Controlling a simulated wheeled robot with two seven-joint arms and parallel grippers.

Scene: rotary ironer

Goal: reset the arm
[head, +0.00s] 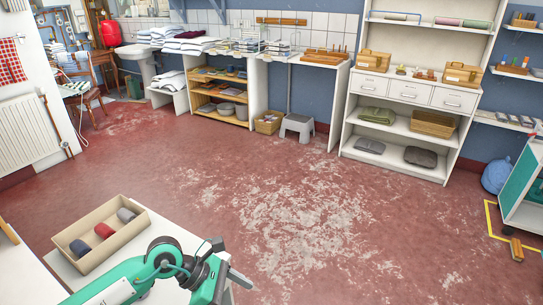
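My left arm (110,291), teal and black, comes in from the lower left and bends at a dark elbow joint. It reaches over the front edge of a white table. My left gripper (238,278) is at its right end, over the red floor just beyond the table corner. A grey finger part shows there, but the view does not tell whether it is open or shut. I see nothing held in it. My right arm and gripper are not in view.
A tan box (124,240) with several dark and red rolls stands on the white table (70,273), close to my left arm. The worn red floor (300,215) is clear ahead. A step stool (297,127), white shelves (398,152) and a teal cart (524,190) stand farther off.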

